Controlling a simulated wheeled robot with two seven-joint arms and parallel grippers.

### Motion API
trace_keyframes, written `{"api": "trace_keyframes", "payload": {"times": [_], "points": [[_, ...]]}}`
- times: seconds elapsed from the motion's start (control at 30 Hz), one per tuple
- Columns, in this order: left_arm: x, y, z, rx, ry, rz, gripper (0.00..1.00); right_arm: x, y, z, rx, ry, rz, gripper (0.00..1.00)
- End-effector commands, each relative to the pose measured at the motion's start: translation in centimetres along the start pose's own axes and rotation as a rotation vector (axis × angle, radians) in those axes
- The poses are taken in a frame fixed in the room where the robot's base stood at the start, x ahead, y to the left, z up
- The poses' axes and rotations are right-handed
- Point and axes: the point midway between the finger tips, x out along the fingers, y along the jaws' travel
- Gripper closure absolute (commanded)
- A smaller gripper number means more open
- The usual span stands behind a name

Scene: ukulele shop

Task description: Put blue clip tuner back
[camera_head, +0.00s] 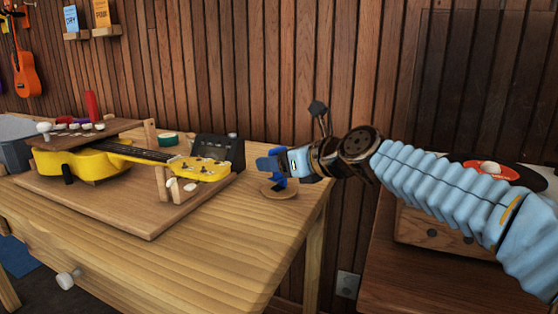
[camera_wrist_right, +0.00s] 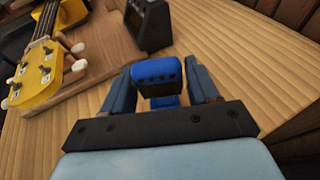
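The blue clip tuner (camera_head: 279,182) is at the right end of the wooden workbench, over a small round wooden disc (camera_head: 267,190). It cannot be made out whether the tuner rests on the disc. My right gripper (camera_head: 272,163) reaches in from the right and partly hides the tuner. In the right wrist view the tuner (camera_wrist_right: 158,75) sits between the two fingers of my right gripper (camera_wrist_right: 161,85), close to both. Whether they press on it cannot be told. My left gripper is not in view.
A yellow ukulele (camera_head: 95,164) lies on supports on a wooden board (camera_head: 120,207) to the left. A dark device (camera_head: 217,149) stands behind its headstock. The front right of the workbench (camera_head: 230,250) is bare. A wooden box (camera_head: 430,233) stands on the right, below my arm.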

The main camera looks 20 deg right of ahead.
Motion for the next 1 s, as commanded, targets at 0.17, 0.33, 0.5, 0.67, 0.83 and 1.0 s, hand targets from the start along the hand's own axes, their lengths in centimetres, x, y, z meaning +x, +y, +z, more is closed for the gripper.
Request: {"api": "trace_keyframes", "payload": {"times": [0.17, 0.33, 0.5, 0.67, 0.83, 1.0], "points": [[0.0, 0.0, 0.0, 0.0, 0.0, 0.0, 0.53, 0.0, 0.0, 0.1, 0.0, 0.0, 0.0, 0.22], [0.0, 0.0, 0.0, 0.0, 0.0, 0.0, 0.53, 0.0, 0.0, 0.1, 0.0, 0.0, 0.0, 0.22], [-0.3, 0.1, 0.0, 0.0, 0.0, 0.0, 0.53, -0.9, -0.1, 0.4, 0.001, -0.002, -0.002, 0.22], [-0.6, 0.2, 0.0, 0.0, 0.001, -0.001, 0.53, -4.3, -0.1, 0.5, 0.0, -0.003, -0.004, 0.22], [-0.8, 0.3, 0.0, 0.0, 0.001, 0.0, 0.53, -8.2, -0.1, 0.5, 0.001, -0.002, -0.003, 0.22], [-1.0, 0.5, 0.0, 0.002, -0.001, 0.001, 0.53, -11.0, -0.1, 0.5, 0.001, -0.002, -0.002, 0.22]]}}
